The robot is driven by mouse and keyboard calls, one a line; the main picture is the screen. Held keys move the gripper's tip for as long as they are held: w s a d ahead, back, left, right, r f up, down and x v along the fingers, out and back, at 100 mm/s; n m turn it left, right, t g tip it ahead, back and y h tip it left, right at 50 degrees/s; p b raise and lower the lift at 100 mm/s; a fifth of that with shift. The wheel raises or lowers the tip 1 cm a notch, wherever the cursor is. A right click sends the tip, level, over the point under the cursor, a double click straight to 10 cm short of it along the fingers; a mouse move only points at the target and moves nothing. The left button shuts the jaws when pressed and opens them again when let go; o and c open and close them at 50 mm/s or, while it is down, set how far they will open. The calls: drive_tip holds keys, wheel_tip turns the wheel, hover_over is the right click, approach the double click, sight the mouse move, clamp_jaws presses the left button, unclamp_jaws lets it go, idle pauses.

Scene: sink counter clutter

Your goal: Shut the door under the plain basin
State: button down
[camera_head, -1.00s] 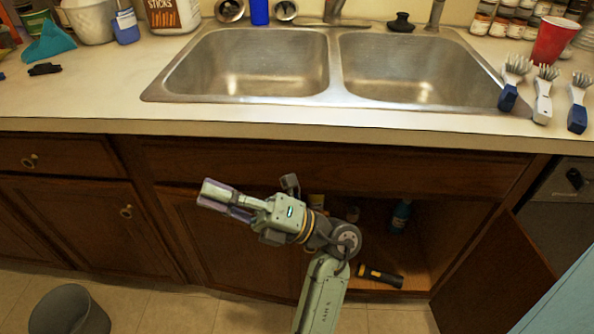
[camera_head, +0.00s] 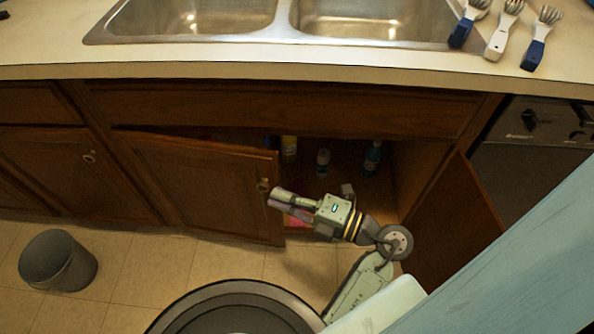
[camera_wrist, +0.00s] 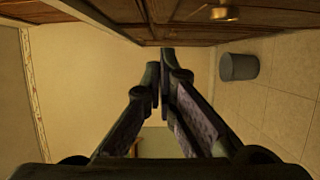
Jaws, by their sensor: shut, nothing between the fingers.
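The double sink has a left basin (camera_head: 195,18) and a right basin (camera_head: 365,18); both look bare inside. Under the left one, a brown door (camera_head: 200,185) stands partly open, hinged at its left, with a knob (camera_head: 263,185) near its free edge. Under the right one, another brown door (camera_head: 455,225) stands wide open to the right. My gripper (camera_head: 275,200) is shut and empty, its tips pointing left beside the left door's knob and free edge; I cannot tell if they touch. The shut fingers also show in the wrist view (camera_wrist: 163,75).
Several bottles, including a blue one (camera_head: 372,158), stand inside the open cabinet. A grey bin (camera_head: 58,262) stands on the tiled floor at left. Brushes (camera_head: 500,30) lie on the counter (camera_head: 300,72) at right. The floor in front of the left door is clear.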

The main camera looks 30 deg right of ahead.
sight(267, 174)
drive_tip(key=shift+w+p, duration=0.75)
drive_tip(key=shift+w, duration=2.8)
drive_tip(key=shift+w, duration=0.1)
